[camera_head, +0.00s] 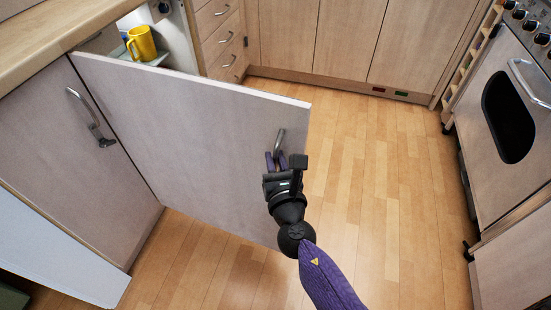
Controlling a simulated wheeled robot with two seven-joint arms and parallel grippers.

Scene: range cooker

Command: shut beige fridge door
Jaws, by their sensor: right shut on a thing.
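The beige fridge door (190,140) stands open, swung out from its hinge side at the left. Its outer face is toward me. A short metal handle (280,140) sits near its free upper right corner. The fridge interior (178,52) shows behind the door's top edge, with a yellow mug (141,43) on a shelf. My left gripper is not in view.
A closed cabinet door with a handle (92,118) is at the left, under a wooden worktop (50,30). Drawers (222,45) and cabinets (340,40) line the back. A range cooker (510,110) stands at the right. The wooden floor (390,190) between is clear.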

